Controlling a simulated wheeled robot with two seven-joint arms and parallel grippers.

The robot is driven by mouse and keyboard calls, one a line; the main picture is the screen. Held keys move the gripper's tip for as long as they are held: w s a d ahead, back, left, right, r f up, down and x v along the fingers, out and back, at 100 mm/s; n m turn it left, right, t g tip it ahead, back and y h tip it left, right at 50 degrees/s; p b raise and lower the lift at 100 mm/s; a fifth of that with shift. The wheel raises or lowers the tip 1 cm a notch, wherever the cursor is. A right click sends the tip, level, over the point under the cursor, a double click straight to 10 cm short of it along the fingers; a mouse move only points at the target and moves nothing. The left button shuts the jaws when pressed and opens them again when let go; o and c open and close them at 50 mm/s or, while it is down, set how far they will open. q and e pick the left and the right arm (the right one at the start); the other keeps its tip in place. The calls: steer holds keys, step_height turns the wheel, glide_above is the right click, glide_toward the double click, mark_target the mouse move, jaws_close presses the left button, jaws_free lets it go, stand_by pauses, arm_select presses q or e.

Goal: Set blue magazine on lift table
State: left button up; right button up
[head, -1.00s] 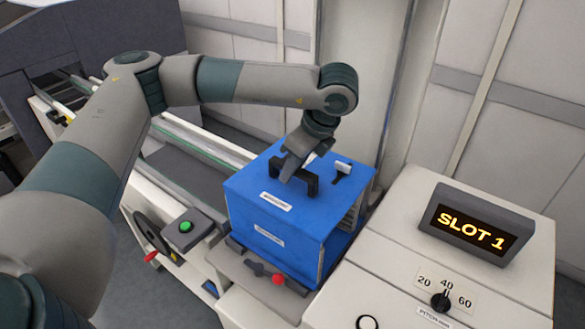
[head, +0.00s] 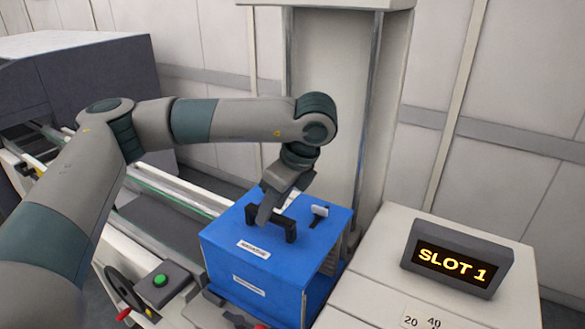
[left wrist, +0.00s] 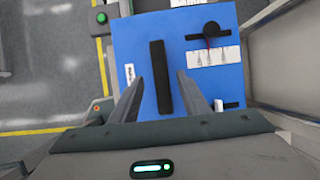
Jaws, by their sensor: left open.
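The blue magazine (head: 235,262) is a box with a black bar handle (head: 290,233) on top and white labels. It stands upright between the conveyor and the white cabinet; its far-right side is open and slotted. It hides most of the support under it, so I cannot tell for sure that this is the lift table. My left gripper (head: 268,213) is open at the handle, pointing down. In the left wrist view, the black handle (left wrist: 160,75) lies between the two spread fingers, with a gap visible on both sides. My right gripper is not in view.
A tall white column (head: 325,110) rises behind the magazine. The white cabinet (head: 385,270) at right carries a "SLOT 1" display (head: 458,258). A conveyor (head: 160,225) runs at left, with a green button (head: 159,281) and a handwheel (head: 122,285) near its front end.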

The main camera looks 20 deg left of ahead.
arm_select(q)
steer(key=w+b+v, duration=0.1)
steer(key=b+v, duration=0.2)
steer(key=v, duration=1.1)
steer(key=shift+s+r, duration=0.15)
steer(key=shift+s, duration=0.3)
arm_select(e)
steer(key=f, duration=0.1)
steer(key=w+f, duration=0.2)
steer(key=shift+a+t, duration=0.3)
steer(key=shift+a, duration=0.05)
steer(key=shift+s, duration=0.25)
